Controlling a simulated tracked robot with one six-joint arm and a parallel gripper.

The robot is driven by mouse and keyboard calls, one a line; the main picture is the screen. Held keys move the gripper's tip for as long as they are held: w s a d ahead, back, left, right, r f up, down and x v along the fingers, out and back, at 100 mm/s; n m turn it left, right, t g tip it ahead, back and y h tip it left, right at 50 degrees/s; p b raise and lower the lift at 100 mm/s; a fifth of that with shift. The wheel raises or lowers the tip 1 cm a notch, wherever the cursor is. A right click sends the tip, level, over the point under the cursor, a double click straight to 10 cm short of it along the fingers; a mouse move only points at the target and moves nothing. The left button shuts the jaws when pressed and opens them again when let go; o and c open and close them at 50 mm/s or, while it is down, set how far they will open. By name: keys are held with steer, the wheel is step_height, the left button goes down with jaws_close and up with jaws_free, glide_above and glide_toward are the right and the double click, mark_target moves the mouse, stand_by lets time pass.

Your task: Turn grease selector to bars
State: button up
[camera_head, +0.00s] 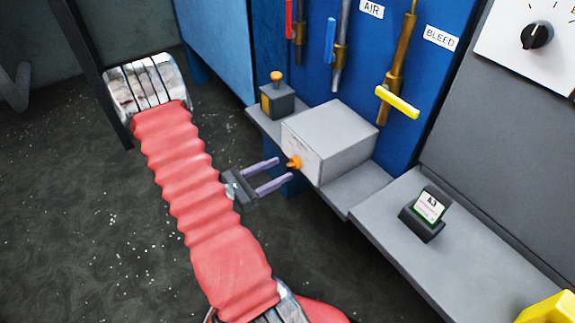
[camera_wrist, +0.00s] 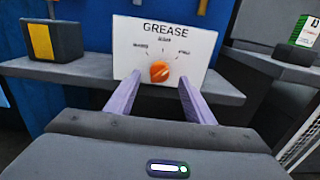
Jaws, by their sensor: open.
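The grease selector is an orange knob (camera_wrist: 160,71) on the white front panel (camera_wrist: 190,48) of a grey box, under the word GREASE. Marks and small labels sit to the left, above and right of the knob; they are too small to read surely. I cannot tell which mark the knob points at. In the head view the knob (camera_head: 294,163) faces my gripper (camera_head: 284,169). In the wrist view my gripper (camera_wrist: 160,76) is open, one purple finger on each side of the knob. The fingertips are close to the panel; no contact is clear.
The grey box (camera_head: 330,132) stands on a grey shelf (camera_head: 355,192). A dark box with an orange button (camera_head: 277,77) stands left of it. A small display stand (camera_head: 428,208) is on the right. Valve levers, one with a yellow handle (camera_head: 397,102), hang on the blue panel behind.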

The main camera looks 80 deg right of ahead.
mark_target(289, 165)
steer(key=shift+x, duration=2.1)
steer(key=shift+c, duration=0.6)
steer(key=c, duration=0.9)
